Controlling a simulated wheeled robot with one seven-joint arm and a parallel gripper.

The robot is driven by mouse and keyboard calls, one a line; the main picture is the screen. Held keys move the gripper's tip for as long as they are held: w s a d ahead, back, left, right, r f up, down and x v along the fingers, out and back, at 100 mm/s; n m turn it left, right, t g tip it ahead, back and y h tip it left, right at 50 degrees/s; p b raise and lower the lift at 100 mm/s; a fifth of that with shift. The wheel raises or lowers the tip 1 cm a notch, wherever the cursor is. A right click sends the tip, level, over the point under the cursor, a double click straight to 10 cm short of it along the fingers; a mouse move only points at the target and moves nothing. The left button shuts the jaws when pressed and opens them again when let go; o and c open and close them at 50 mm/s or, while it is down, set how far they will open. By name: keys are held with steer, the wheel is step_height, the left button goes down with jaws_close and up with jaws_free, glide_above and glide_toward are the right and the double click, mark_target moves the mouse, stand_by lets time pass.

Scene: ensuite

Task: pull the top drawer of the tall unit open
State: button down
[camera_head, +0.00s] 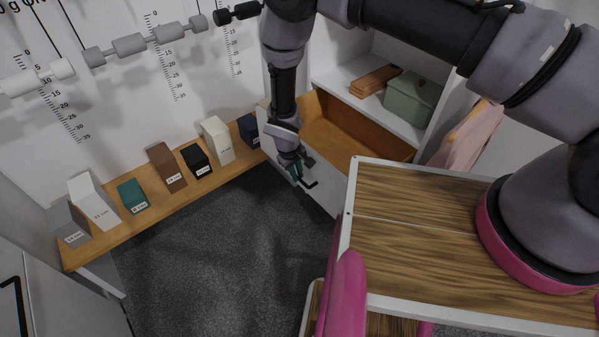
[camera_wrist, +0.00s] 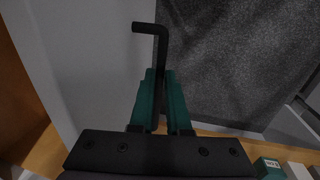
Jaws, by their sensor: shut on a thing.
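The tall unit (camera_head: 334,82) is white and stands at the back right in the head view. Its drawer (camera_head: 350,132) is pulled out, showing an empty-looking wooden inside and a white front (camera_head: 322,192). The front also shows in the wrist view (camera_wrist: 95,60), with the drawer's wooden inside at its left. My gripper (camera_head: 299,172) is at the outer face of the front, its teal fingers (camera_wrist: 161,100) shut on the black bar handle (camera_wrist: 152,28). The handle's bent end sticks out past the fingertips.
A green box (camera_head: 412,98) and a wooden item (camera_head: 375,80) lie on the shelf above the drawer. A low wooden shelf (camera_head: 150,217) with several labelled blocks runs along the left wall. Dark carpet (camera_head: 215,240) is clear. My wood-topped base is close at right.

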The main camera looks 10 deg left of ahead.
steer(key=c, duration=0.9)
jaws_free()
steer(key=r, duration=0.3)
steer(key=s+a+r, duration=0.1)
steer(key=r, duration=0.6)
steer(key=shift+s+a+r, duration=0.15)
steer(key=shift+s+r, duration=0.15)
steer(key=shift+s, duration=0.05)
